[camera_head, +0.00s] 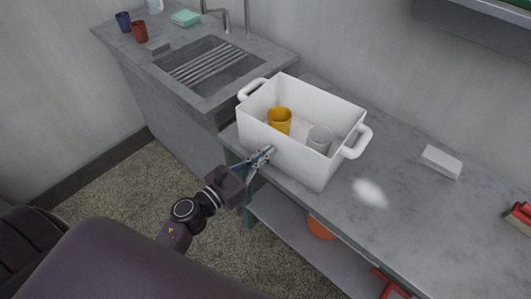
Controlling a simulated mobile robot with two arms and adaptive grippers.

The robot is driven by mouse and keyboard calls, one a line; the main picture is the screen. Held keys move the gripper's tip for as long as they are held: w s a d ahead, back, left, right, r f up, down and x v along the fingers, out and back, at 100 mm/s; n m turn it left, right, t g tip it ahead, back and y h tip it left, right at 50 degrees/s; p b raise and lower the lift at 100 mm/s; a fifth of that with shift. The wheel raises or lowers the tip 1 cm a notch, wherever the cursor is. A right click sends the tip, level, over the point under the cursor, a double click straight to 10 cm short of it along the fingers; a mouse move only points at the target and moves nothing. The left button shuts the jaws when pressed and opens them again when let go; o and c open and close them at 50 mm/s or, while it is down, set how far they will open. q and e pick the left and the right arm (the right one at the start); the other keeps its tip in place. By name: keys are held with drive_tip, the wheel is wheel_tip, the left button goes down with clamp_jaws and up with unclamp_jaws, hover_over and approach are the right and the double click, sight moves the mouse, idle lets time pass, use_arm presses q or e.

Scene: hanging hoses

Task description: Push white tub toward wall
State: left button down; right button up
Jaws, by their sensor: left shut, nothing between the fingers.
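The white tub (285,153) with two looped side handles stands upright on the grey counter, near its front edge, with a gap between it and the wall behind. A yellow cup (280,121) and a white cup (320,137) are inside it. My left gripper (268,152) is shut and empty, with its fingertips at the front face of the tub, left of the middle. It seems to touch that face, but I cannot tell for certain. My right gripper is not in view.
A sink (208,70) with a drainer lies to the left of the tub. A white block (441,162) and a pale patch (370,193) are on the counter to the right. A blue cup (123,21), a red cup (140,32) and a green sponge (186,18) stand beyond the sink.

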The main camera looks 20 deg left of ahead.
use_arm(q)
drive_tip(key=b+x, duration=0.1)
drive_tip(key=x, duration=1.3)
drive_tip(key=shift+b, duration=0.4)
